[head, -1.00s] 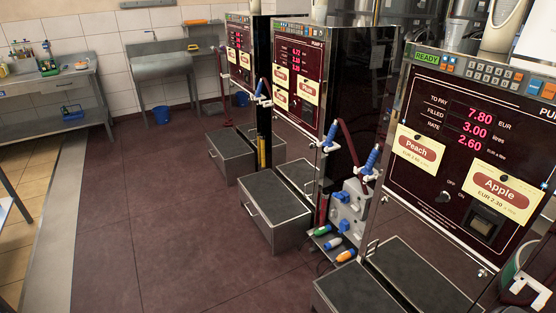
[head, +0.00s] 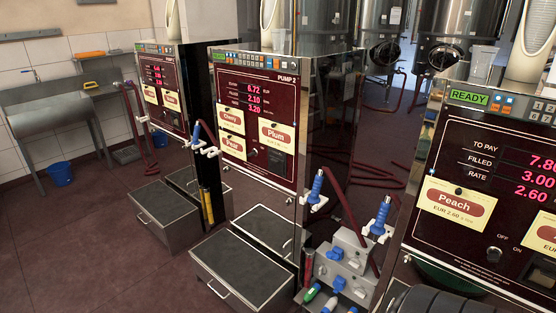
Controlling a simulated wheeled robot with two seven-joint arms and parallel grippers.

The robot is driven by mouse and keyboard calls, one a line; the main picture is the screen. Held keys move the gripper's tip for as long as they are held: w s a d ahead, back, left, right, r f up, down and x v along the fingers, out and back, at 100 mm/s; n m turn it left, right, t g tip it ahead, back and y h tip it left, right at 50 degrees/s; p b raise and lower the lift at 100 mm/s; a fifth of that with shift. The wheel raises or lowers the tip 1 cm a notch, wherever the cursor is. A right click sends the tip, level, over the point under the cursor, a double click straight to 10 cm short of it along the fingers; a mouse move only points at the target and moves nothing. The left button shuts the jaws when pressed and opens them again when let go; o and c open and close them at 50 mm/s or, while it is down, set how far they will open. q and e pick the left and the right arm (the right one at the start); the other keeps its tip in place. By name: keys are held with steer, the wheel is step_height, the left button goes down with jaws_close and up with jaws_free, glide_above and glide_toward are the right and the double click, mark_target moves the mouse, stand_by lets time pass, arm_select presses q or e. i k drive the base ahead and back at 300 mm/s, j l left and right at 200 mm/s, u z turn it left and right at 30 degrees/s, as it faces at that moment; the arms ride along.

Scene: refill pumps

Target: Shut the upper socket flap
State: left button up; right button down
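A grey socket box (head: 346,262) stands low between the middle pump and the near right pump. It has blue parts on its front: an upper one (head: 336,253) and a lower one (head: 339,283). They are small, and I cannot tell from here which flap is raised or shut. Coloured plugs, one green (head: 312,292) and one blue-and-white (head: 329,304), sit just below the box, partly cut off by the frame edge.
The near right pump (head: 478,213) reads READY and stands close to the box. The middle pump (head: 262,120) has a steel step box (head: 243,268) before it. Blue-handled nozzles (head: 317,187) and red hoses hang above the socket box. Open floor (head: 90,245) lies left.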

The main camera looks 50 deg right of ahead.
mark_target(333, 254)
steer(key=i+z, duration=0.4)
steer(key=i+j+z, duration=0.2)
steer(key=i+z, duration=0.2)
steer(key=i, duration=0.2)
steer(key=i+j+z, duration=0.45)
steer(key=l, duration=0.1)
